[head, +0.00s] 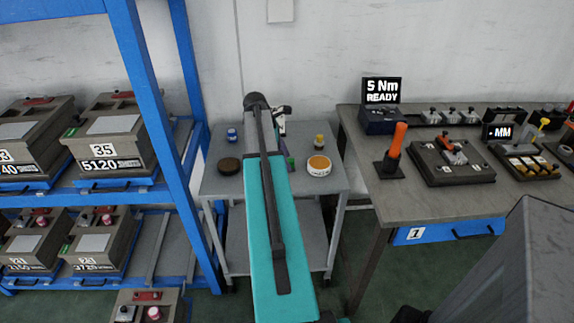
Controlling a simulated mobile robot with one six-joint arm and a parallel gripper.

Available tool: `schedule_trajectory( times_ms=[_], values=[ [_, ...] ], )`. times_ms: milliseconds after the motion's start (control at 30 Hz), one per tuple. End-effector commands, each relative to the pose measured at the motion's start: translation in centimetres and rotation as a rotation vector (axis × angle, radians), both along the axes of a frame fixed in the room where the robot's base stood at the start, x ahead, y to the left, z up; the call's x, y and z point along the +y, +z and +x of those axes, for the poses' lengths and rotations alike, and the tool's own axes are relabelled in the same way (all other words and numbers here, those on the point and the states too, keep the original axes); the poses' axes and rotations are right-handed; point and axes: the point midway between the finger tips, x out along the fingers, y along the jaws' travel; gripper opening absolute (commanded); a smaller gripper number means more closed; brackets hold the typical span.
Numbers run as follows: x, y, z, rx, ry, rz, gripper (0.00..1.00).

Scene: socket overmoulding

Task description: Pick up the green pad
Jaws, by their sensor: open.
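My arm reaches forward over the small grey table, and my gripper (283,113) shows only in part near the table's back edge, beyond the arm's dark end. It is open, and I see nothing held in it. A small green thing (291,163), which may be the green pad, is on the table just right of my arm. It is partly hidden by the arm, so its full shape cannot be told. My gripper is behind it, apart from it.
On the grey table (216,186) are a blue-topped jar (232,134), a dark brown round thing (229,166), a yellow-topped bottle (319,142) and an orange-topped tin (319,165). A blue rack (147,95) stands left. A workbench (408,200) with fixtures stands right.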

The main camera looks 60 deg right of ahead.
Motion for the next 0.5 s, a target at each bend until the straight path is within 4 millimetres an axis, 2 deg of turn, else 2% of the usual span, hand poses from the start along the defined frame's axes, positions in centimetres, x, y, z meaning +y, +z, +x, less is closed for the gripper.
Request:
schedule_trajectory(
  times_ms=[200, 500],
  values=[
    [-0.4, -1.8, -0.6, 0.001, 0.000, 0.001, 0.53],
    [-0.5, -2.0, -0.7, -0.001, -0.001, -0.001, 0.53]
  ],
)
